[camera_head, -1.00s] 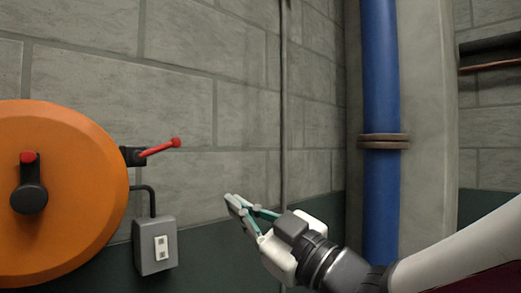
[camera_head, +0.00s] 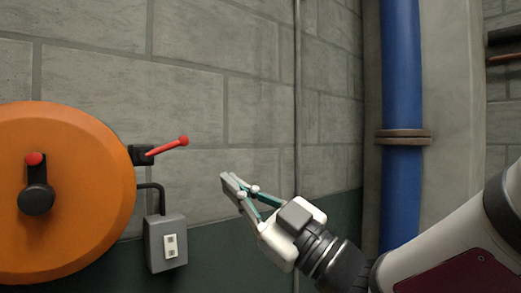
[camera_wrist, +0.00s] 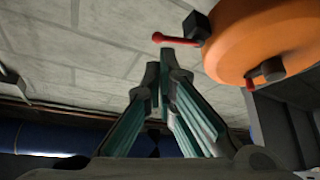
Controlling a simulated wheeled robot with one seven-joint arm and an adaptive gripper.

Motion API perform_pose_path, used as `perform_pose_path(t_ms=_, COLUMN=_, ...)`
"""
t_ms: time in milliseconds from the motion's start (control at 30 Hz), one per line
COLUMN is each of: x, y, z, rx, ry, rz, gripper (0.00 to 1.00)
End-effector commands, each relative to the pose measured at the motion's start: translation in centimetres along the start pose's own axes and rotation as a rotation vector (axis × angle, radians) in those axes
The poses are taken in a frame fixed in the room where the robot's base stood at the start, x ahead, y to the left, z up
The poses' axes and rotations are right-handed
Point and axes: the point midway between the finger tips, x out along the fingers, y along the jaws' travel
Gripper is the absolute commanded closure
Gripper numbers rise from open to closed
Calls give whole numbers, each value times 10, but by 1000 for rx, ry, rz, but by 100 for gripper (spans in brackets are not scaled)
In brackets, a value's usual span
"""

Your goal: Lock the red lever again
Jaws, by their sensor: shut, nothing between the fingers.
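The red lever (camera_head: 167,146) sticks out from a black block on the right edge of the orange round housing (camera_head: 95,225). It points right and slightly up, with a red ball at its tip. In the wrist view the red lever (camera_wrist: 178,41) shows beyond my fingertips, beside the orange housing (camera_wrist: 265,35). My gripper (camera_head: 229,182) is shut and empty, to the right of the lever and a little below it, apart from it. In the wrist view the fingers of my gripper (camera_wrist: 160,72) are together.
A black crank with a red knob (camera_head: 35,182) sits on the housing's face. A grey switch box (camera_head: 166,243) is on the wall below the lever, joined by a black conduit. A thin vertical pipe (camera_head: 298,100) and a blue pipe (camera_head: 402,70) stand at right.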

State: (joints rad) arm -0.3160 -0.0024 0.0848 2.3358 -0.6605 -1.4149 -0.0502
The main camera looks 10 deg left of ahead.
Motion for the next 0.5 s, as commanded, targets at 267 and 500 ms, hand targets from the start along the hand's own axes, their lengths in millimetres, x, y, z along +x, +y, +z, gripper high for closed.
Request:
perform_pose_path(t_ms=267, x=56, y=-1, z=-3, rx=2, ry=0, rz=-1, gripper=100)
perform_pose_path(t_ms=500, x=96, y=-1, z=-3, rx=2, ry=0, rz=-1, gripper=100)
